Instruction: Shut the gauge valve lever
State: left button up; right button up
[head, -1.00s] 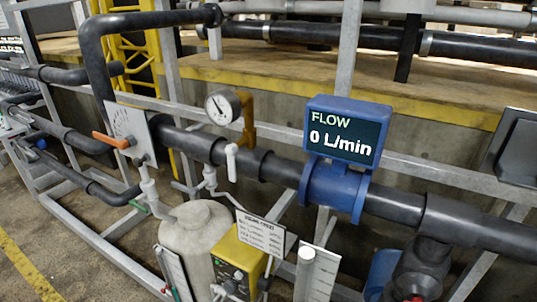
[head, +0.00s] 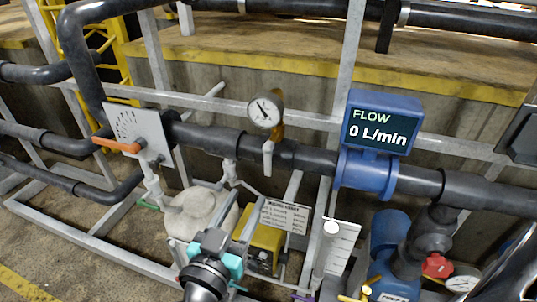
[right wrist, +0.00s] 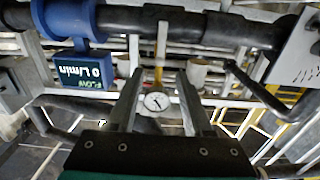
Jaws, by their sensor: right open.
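The gauge valve lever (head: 268,155) is a white handle hanging straight down in front of the black pipe, below the round gauge (head: 265,110) on its yellow mount. My right gripper (head: 236,218) is open and empty, below and left of the lever, apart from it. In the right wrist view, the gauge (right wrist: 157,102) shows upside down between the spread fingers (right wrist: 158,74). A pale upright piece on the pipe above may be the lever, but I cannot tell. My left gripper is not in view.
A blue flow meter (head: 380,125) reading 0 L/min sits on the pipe to the right. An orange lever (head: 118,145) with a white dial plate is at the left. A pale tank (head: 195,222) and a yellow box (head: 265,243) stand below the pipe, near my right gripper.

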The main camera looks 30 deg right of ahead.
aim_at(267, 159)
jog(key=p+x, duration=0.2)
jog(key=x, duration=1.1)
jog(key=shift+a+p, duration=0.1)
jog(key=shift+p, duration=0.2)
jog(key=shift+w+d+f, duration=0.1)
jog(key=shift+w+d, duration=0.4)
jog(key=shift+c, duration=0.3)
grip_shut()
